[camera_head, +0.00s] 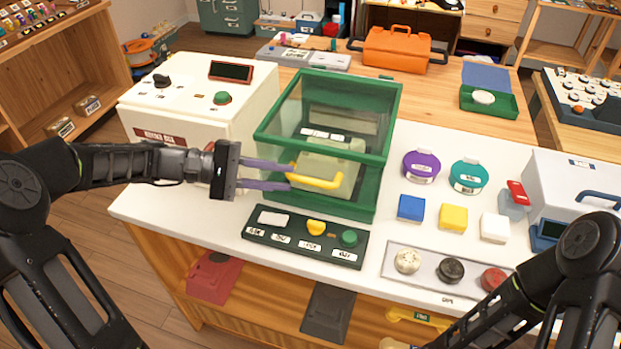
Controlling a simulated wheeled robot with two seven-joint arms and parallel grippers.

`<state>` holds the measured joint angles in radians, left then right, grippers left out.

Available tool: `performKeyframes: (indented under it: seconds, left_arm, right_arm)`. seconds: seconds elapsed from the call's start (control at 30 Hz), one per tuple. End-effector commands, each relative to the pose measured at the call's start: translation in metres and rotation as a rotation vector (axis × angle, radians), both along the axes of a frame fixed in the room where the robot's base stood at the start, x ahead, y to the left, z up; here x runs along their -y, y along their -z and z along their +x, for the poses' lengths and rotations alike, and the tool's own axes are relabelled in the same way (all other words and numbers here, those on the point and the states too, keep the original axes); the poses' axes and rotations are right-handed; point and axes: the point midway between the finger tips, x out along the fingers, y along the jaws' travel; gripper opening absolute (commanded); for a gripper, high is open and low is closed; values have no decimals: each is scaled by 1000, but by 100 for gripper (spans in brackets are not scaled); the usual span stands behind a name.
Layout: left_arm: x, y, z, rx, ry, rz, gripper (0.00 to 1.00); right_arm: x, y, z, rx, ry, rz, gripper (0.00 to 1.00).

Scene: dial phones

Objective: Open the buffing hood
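The buffing hood (388,122) is a clear box with a green frame on the white worktop, in the middle of the head view. It looks shut, with a pale block-like thing visible inside. A yellow handle (318,182) sticks out at its front. My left gripper (291,177) comes in from the left with two purple fingers spread apart. Its fingertips are at the handle's left end, one above and one below it in the picture. I cannot tell whether they touch it. My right arm enters at lower right, and its gripper is out of frame.
A white machine (190,110) stands close left of the hood. A control panel (306,236) with coloured buttons lies in front. Round tins, coloured blocks (453,217) and a tray of knobs (450,272) lie to the right. An orange case (397,50) sits behind.

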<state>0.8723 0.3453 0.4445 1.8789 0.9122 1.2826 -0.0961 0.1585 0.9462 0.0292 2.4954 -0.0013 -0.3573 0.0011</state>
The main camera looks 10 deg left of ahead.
Motion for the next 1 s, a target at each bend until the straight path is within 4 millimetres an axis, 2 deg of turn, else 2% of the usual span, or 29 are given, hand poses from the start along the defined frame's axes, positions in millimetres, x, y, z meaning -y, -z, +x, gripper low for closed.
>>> performKeyframes:
  seconds: [0.3,0.43,0.77,1.0]
  left_arm:
    - [46,9,12,-1,2,-2,23]
    - [58,13,16,-1,1,-1,23]
    - [62,14,18,0,-1,1,23]
    - [62,14,18,0,-1,1,5]
  right_arm:
    - [0,-6,0,0,0,0,35]
    - [0,-7,0,0,0,0,35]
    - [0,-7,0,0,0,0,35]
    - [0,-7,0,0,0,0,35]
